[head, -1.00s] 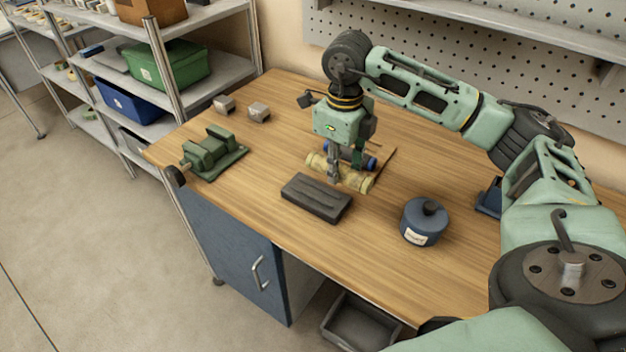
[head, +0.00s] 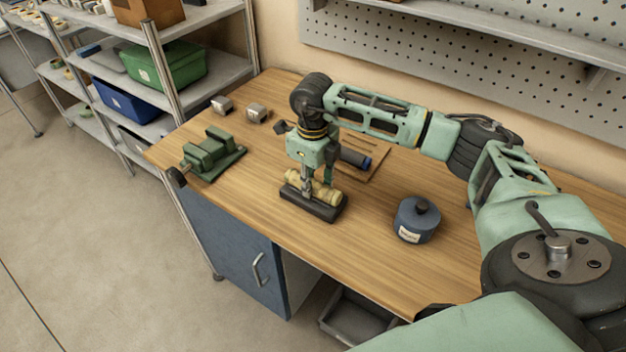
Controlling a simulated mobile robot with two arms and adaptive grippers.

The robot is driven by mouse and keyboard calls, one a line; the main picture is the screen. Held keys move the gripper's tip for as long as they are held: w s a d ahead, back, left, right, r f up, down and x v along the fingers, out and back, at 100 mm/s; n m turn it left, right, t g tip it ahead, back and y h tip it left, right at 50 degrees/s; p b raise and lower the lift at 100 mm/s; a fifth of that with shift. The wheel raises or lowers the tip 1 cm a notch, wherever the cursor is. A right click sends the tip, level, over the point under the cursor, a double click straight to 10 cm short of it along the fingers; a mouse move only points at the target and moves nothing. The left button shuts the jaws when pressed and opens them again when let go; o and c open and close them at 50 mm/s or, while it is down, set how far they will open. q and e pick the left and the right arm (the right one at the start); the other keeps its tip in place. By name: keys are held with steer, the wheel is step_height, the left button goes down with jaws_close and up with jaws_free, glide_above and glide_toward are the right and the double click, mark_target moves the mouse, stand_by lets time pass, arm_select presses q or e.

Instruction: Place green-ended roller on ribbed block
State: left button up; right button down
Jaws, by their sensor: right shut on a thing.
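My right gripper (head: 307,194) points down and is shut on a pale yellowish roller (head: 327,194). Its ends look yellowish here, and I cannot make out green on them. The roller lies level over the dark ribbed block (head: 318,212), along its length. I cannot tell whether it touches the block or hangs just above it. The gripper and roller hide much of the block's top. My left gripper is not in view.
A dark roller with a blue end (head: 365,163) lies on a wooden board (head: 376,174) behind. A blue lidded canister (head: 417,221) stands to the right. The front tabletop is clear.

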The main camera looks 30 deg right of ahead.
mark_target(313, 182)
steer(key=c, duration=1.5)
jaws_free()
steer(key=shift+o, duration=0.8)
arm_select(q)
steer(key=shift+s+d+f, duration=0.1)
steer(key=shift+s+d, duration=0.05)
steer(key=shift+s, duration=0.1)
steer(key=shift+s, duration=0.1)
arm_select(e)
steer(key=shift+r, duration=0.1)
steer(key=shift+r, duration=0.25)
arm_select(q)
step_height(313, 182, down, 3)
steer(key=b, duration=0.3)
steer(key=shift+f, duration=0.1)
arm_select(e)
step_height(313, 182, up, 12)
steer(key=shift+f, duration=0.25)
